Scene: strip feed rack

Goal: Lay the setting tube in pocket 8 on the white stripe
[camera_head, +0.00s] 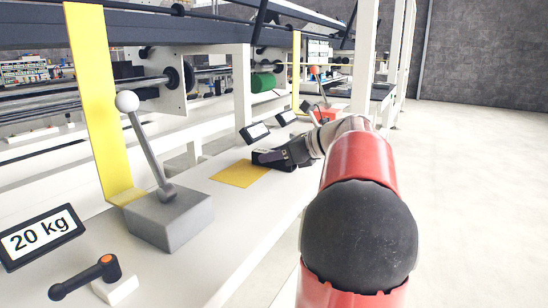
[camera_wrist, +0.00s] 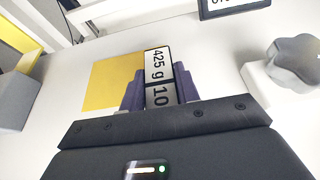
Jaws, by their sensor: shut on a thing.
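My gripper (camera_wrist: 158,74) is shut on a dark-edged block (camera_wrist: 158,62) with white label faces reading "425 g" and "10". The block sits between the two purple fingers, just above or on the white table top; I cannot tell which. In the head view my gripper (camera_head: 282,156) reaches over the white bench (camera_head: 235,222), at the right edge of a yellow patch (camera_head: 238,174). The same yellow patch (camera_wrist: 110,82) lies left of the fingers in the wrist view. I cannot make out a setting tube, a numbered pocket 8 or the white stripe.
A grey box (camera_head: 168,222) with a ball-topped lever (camera_head: 150,140) stands nearer, beside a yellow upright (camera_head: 98,95). A "20 kg" display (camera_head: 40,236) and a black handle (camera_head: 90,275) are front left. A grey star knob (camera_wrist: 296,58) is right of my gripper.

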